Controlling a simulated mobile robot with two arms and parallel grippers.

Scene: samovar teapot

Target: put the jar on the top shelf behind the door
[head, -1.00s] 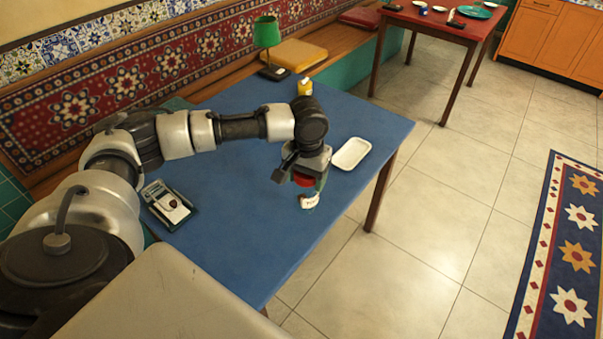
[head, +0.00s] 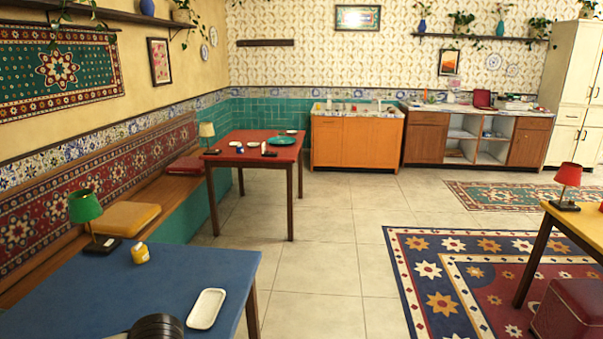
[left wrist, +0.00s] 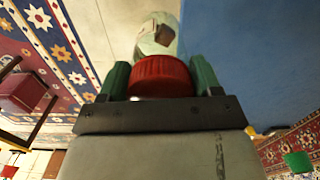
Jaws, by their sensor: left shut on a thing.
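The jar (left wrist: 158,38) has a red lid and a pale body, and shows in the left wrist view. My left gripper (left wrist: 160,78) is shut on it, with its green fingers on either side of the lid. Beyond the jar are the blue table top and the floor; I cannot tell whether the jar touches the table. In the head view only a dark part of my left arm shows at the bottom edge, so gripper and jar are out of that picture. A tall white cabinet (head: 570,90) stands at the far right with its visible doors shut. My right gripper is not in view.
The blue table (head: 90,290) holds a white tray (head: 206,309), a yellow jar (head: 140,253) and a green lamp (head: 85,207). A red table (head: 240,160) stands beyond. A yellow table (head: 575,225) and dark red stool (head: 565,315) are at right. Open floor lies between.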

